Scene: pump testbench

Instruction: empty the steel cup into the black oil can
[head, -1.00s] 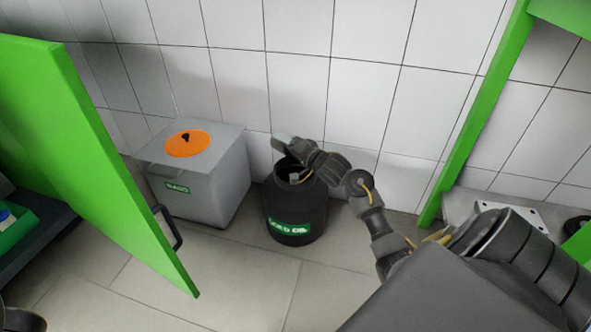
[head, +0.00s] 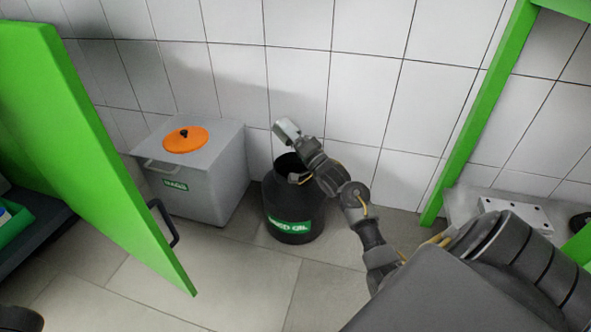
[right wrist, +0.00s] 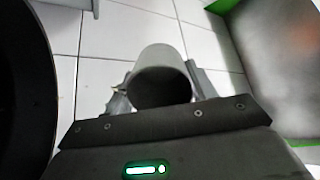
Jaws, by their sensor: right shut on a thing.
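The steel cup (head: 286,130) is pale grey and tilted, held above the back rim of the black oil can. The black oil can (head: 294,211) stands upright on the floor against the wall, its mouth open and its label green. My right gripper (head: 297,141) is shut on the cup. The right wrist view shows the cup (right wrist: 162,72) between the fingers, with the dark can (right wrist: 24,95) at the left edge, apart from the cup. I cannot see the cup's contents or any stream.
A grey box (head: 212,185) with an orange lid (head: 186,140) stands left of the can. A green door (head: 95,150) with a black handle is open at the left. A green post (head: 478,115) rises at the right. The floor in front of the can is clear.

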